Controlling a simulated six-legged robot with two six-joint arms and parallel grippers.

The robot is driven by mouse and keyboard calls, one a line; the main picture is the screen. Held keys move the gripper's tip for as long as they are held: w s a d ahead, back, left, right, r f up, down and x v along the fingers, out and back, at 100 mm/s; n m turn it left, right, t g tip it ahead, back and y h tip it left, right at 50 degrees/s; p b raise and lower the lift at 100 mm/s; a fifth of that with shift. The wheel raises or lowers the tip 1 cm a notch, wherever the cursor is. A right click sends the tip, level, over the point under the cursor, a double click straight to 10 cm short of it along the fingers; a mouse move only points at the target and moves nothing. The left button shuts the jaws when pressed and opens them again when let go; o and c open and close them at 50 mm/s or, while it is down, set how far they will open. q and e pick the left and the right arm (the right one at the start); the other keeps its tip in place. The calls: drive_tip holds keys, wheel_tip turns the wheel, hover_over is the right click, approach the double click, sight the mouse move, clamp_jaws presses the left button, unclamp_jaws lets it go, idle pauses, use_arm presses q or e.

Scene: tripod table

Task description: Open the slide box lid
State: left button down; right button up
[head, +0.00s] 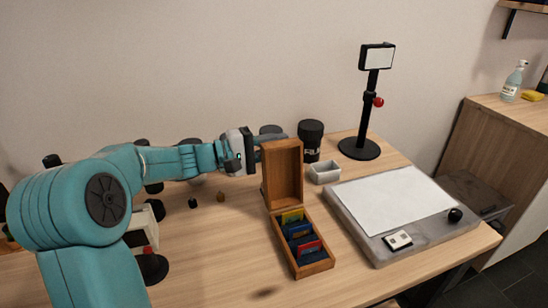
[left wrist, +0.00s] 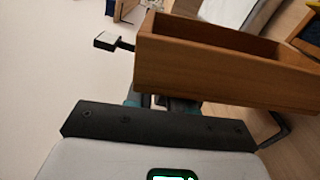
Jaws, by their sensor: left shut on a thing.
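The wooden slide box (head: 300,268) stands mid-table in the head view, with several yellow, blue and red slides in it. Its lid (head: 284,172) stands upright at the box's back end, open side toward the front. In the left wrist view the lid (left wrist: 210,75) fills the middle, its hollow facing away from my gripper. My left gripper (head: 268,138) is at the lid's upper left edge, behind it, shut on the lid. The fingertips are mostly hidden, so the exact contact cannot be seen. My right gripper is not in view.
Right of the box lies a light table (head: 395,204). Behind stand a black film can (head: 311,141), a small white tray (head: 325,172) and a black stand (head: 359,148). The table's front is clear.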

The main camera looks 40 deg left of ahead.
use_arm(q)
drive_tip(key=shift+s+d+r+m+b, duration=0.2)
drive_tip(key=shift+d+r+m+b, duration=0.1)
drive_tip(key=shift+d+m+b, duration=0.15)
drive_tip(key=c, duration=1.1)
unclamp_jaws()
drive_tip(key=shift+o, duration=0.2)
drive_tip(key=p+v, duration=0.1)
drive_tip(key=v, duration=1.5)
drive_tip(key=shift+s, duration=0.2)
drive_tip(key=shift+a, duration=0.1)
